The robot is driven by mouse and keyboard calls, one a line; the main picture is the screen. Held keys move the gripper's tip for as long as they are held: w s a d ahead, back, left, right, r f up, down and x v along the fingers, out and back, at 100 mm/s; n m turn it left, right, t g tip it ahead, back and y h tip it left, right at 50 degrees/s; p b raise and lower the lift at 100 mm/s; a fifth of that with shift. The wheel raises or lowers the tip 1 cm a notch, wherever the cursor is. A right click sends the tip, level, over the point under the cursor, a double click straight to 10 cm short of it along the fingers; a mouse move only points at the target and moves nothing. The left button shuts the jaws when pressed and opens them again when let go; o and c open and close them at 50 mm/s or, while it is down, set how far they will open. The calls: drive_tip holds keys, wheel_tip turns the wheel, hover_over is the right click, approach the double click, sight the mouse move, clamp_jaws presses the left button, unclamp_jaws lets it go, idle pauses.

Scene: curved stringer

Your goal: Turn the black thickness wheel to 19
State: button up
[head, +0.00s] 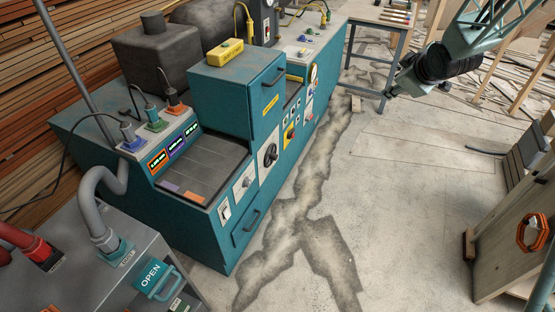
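A black handwheel (270,154) sits on a light plate on the front face of the teal machine (225,240), at the middle left of the head view. I take it for the thickness wheel; no number can be read on it. My arm's end (395,88) is at the upper right, well apart from the wheel. Its fingers cannot be made out.
A grey cabinet (90,265) with a teal OPEN handle (158,281) stands at lower left. A workbench (385,18) is at the back. A wooden structure (510,235) stands at right. The stained concrete floor before the machine is mostly clear.

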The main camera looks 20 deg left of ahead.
drive_tip(key=w+a+f+n+y, duration=0.3)
drive_tip(key=w+a+f, duration=0.3)
drive_tip(key=a+f, duration=0.45)
drive_tip(key=n+g+y+p, duration=0.2)
drive_tip(key=n+g+y, duration=0.2)
drive_tip(key=n+y, duration=0.4)
approach(276, 158)
drive_tip(key=v, duration=0.4)
drive_tip(key=shift+s+d+f, duration=0.15)
drive_tip(key=shift+s+d, duration=0.15)
drive_tip(key=shift+d, duration=0.05)
drive_tip(key=shift+a, duration=0.1)
drive_tip(key=shift+w+r+b+x, duration=0.1)
drive_tip(key=shift+b+x, duration=0.15)
drive_tip(key=shift+x, duration=3.15)
drive_tip(key=shift+w+r+b+x, duration=0.1)
drive_tip(key=shift+b+x, duration=0.15)
drive_tip(key=shift+x, duration=3.15)
drive_tip(key=shift+c, duration=0.7)
drive_tip(key=c, duration=0.7)
